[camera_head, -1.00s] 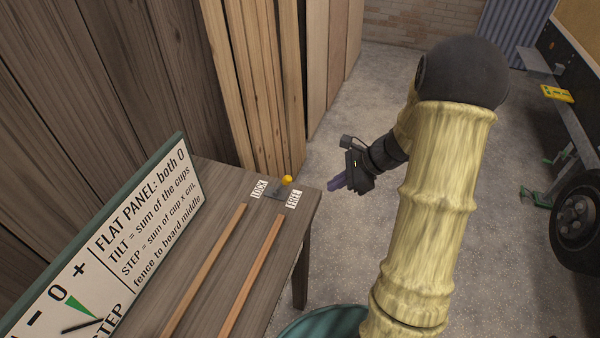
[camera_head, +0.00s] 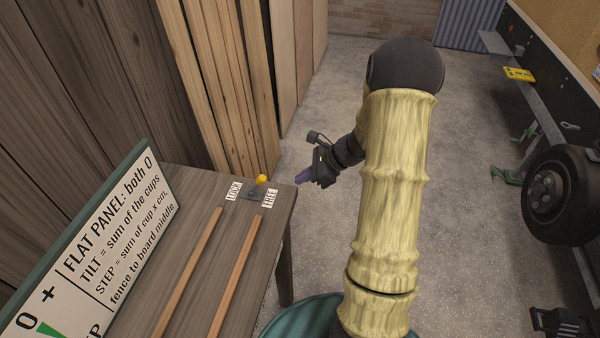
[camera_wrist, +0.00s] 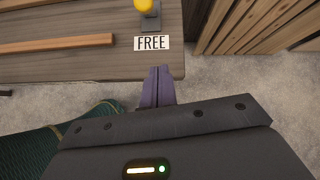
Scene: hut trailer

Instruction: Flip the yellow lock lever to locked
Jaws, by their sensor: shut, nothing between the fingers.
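The lock lever with its yellow knob (camera_head: 261,179) stands at the far right corner of the wooden bench (camera_head: 185,180). The knob rises between a LOCK label (camera_head: 233,191) on its left and a FREE label (camera_head: 269,198) on its right; which side it leans to is hard to tell. In the wrist view the knob (camera_wrist: 144,4) is at the top edge, just beyond the FREE label (camera_wrist: 152,43). My gripper (camera_head: 301,177) is shut and empty, its purple fingers (camera_wrist: 157,84) just off the bench's right end, pointing at the lever without touching it.
Two wooden strips (camera_head: 190,270) run along the bench top. A sign board (camera_head: 110,235) stands along its left side. Planks (camera_head: 235,90) lean behind the bench. A green round container (camera_head: 300,318) is below my arm. Open floor lies right of the bench.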

